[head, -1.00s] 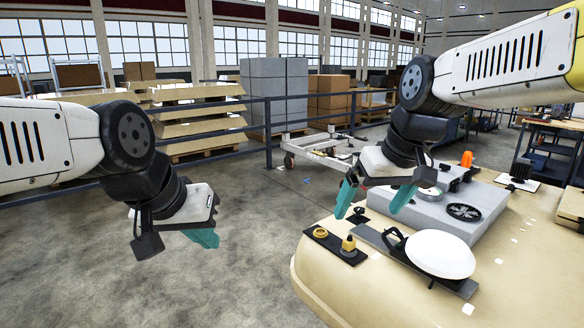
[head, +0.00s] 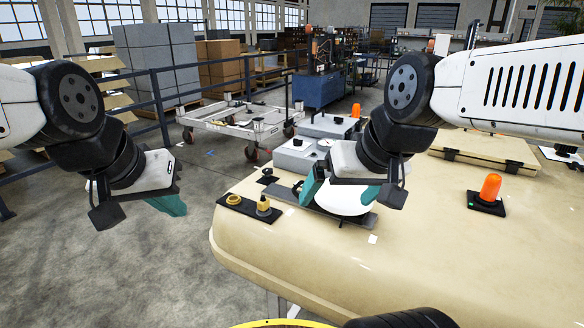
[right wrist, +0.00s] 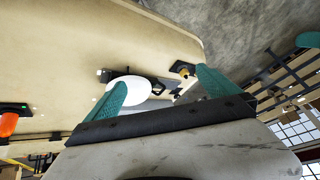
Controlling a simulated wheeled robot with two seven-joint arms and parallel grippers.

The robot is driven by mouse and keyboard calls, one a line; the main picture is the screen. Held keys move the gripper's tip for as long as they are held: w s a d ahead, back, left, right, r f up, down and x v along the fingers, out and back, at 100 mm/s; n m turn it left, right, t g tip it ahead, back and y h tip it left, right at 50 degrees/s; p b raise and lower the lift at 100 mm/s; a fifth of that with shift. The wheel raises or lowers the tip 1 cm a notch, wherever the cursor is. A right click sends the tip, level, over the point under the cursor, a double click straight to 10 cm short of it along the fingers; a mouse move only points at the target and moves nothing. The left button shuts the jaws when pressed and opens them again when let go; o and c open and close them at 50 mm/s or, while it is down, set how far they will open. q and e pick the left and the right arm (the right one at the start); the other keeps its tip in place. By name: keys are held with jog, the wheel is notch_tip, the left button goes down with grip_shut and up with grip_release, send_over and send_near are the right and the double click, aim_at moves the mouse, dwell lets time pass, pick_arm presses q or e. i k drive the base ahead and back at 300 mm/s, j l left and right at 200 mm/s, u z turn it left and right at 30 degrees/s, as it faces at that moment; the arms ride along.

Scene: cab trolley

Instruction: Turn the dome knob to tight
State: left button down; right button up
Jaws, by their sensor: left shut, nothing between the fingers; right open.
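The white dome (head: 348,206) sits on a grey strip on the cream cab roof, partly hidden behind my right gripper (head: 350,190). It also shows in the right wrist view (right wrist: 130,86), with a black bracket-like part (right wrist: 157,86) beside it; I cannot make out the knob or its setting. My left gripper (head: 172,205) is shut and empty, out over the floor left of the roof.
A black plate (head: 246,208) with a yellow ring (head: 234,199) and a yellow knob-like part (head: 263,205) lies left of the dome. An orange beacon (head: 489,187) stands to the right. A white trolley (head: 238,122) stands behind; the roof's front stretch is clear.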

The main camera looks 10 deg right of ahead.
aim_at(268, 172)
jog(key=i+j+z, duration=0.1)
jog(key=i+j, duration=0.7)
jog(key=j, duration=0.1)
